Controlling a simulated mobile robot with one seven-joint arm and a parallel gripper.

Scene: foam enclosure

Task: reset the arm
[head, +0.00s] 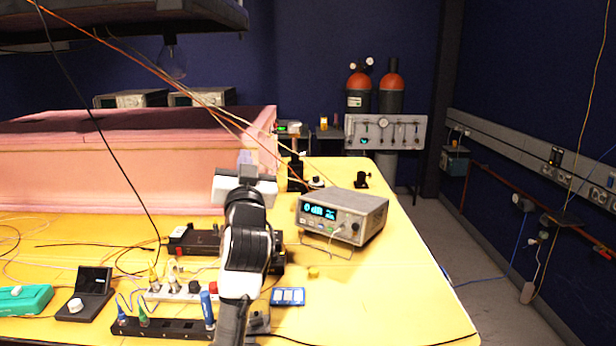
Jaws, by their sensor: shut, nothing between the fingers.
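My arm rises from the bottom middle of the head view over the yellow table (420,300). My gripper (246,163) is at the arm's far end, above the table and in front of the pink foam enclosure (90,172). It points away from the camera, and its fingers are small and hard to make out. It is shut and holds nothing. My arm hides part of the table and some of the equipment behind it.
A grey bench instrument (342,215) with a lit display stands right of my arm. A blue case (288,296), a black tool rack (165,328) and a green box (25,300) lie near the front. Cables hang across the left. The table's front right is clear.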

